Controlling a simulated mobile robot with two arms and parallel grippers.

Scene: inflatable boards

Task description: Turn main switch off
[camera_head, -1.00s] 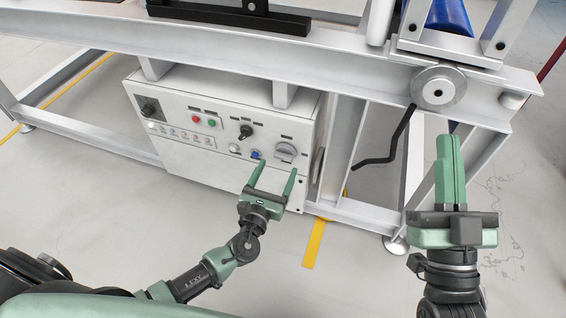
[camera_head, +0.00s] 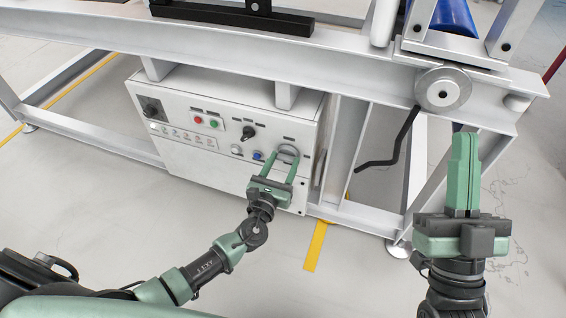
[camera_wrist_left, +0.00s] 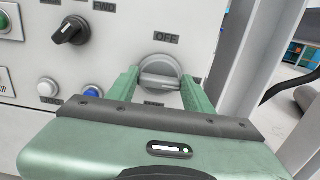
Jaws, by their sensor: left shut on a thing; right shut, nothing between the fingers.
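The main switch is a grey round rotary knob (camera_head: 287,154) on the right side of the white control panel. In the left wrist view the knob (camera_wrist_left: 160,74) has a raised grip bar lying roughly level, with an "OFF" label above it. My left gripper (camera_head: 281,165) has its two green fingers on either side of the knob and is shut on it; in the left wrist view the fingers (camera_wrist_left: 160,84) flank it left and right. The label below the knob is partly hidden. My right gripper (camera_head: 465,140) is shut and empty, held upright away from the panel.
On the panel (camera_head: 180,158), left of the switch, are a black selector (camera_head: 248,132), a blue button (camera_head: 257,155), a white button (camera_head: 236,150), and red (camera_head: 198,119) and green (camera_head: 213,123) buttons. A grey frame beam (camera_head: 330,65) runs above; a frame post (camera_head: 347,140) stands right.

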